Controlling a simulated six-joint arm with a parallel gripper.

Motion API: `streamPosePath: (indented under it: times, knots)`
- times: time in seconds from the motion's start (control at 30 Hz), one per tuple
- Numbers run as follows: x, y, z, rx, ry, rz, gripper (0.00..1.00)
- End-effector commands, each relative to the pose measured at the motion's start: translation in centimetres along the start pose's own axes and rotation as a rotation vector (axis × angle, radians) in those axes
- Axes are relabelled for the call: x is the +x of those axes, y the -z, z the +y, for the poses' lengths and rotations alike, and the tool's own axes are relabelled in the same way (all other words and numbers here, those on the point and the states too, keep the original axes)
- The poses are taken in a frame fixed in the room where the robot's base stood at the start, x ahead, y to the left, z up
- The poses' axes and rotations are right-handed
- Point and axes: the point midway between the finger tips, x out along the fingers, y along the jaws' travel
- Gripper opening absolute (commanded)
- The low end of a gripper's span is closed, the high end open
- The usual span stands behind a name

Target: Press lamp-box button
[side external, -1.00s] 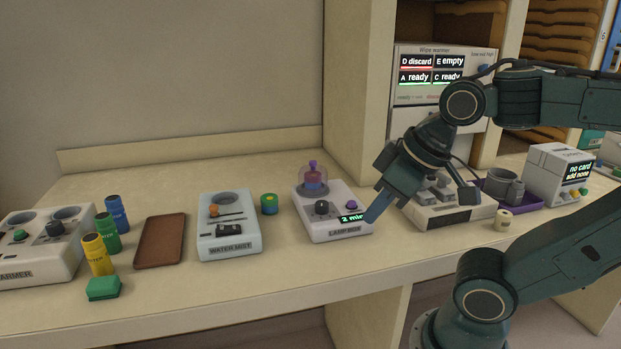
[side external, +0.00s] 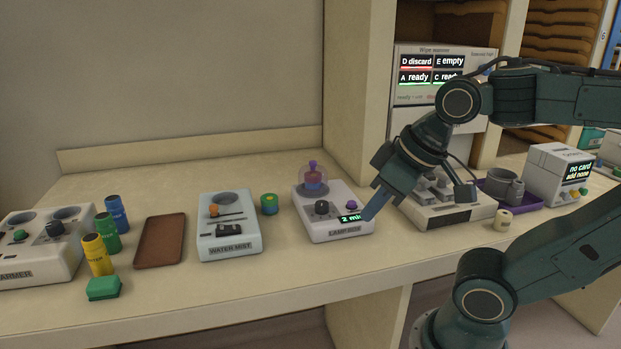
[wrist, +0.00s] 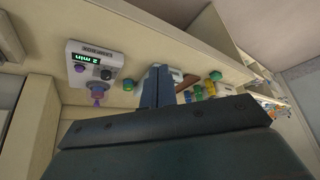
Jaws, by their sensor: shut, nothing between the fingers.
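The lamp box (side external: 334,234) is a pale box with a lit "2 min" display (side external: 347,218), a dark knob (side external: 321,207), a purple button (side external: 351,204) and a clear dome over a purple and red item (side external: 313,180). My gripper (side external: 368,216) is shut and empty. In the side view its tips overlap the box's front right corner and hide the display's right end. In the wrist view the lamp box (wrist: 72,78) appears upside down, left of my fingers (wrist: 155,72), with the purple button (wrist: 80,68) visible. I see no contact with the button.
A water mist box (side external: 230,243), a green-topped jar (side external: 269,204) and a brown tray (side external: 160,241) stand to the left. Bare counter lies in front of the lamp box.

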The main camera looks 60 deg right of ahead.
Motion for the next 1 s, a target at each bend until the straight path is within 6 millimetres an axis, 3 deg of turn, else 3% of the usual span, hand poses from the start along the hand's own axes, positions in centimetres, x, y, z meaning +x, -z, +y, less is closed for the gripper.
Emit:
streamPosePath:
  times: [0.27, 0.47, 0.77, 1.0]
  knots:
    - [1.0, 2.7, 1.4, 0.090, -0.016, 0.001, 0.00]
    - [2.4, 5.4, 3.5, 0.192, -0.027, 0.007, 0.00]
    - [4.7, 8.9, 8.2, 0.360, -0.034, 0.028, 0.00]
    - [6.6, 10.8, 13.1, 0.504, -0.031, 0.055, 0.00]
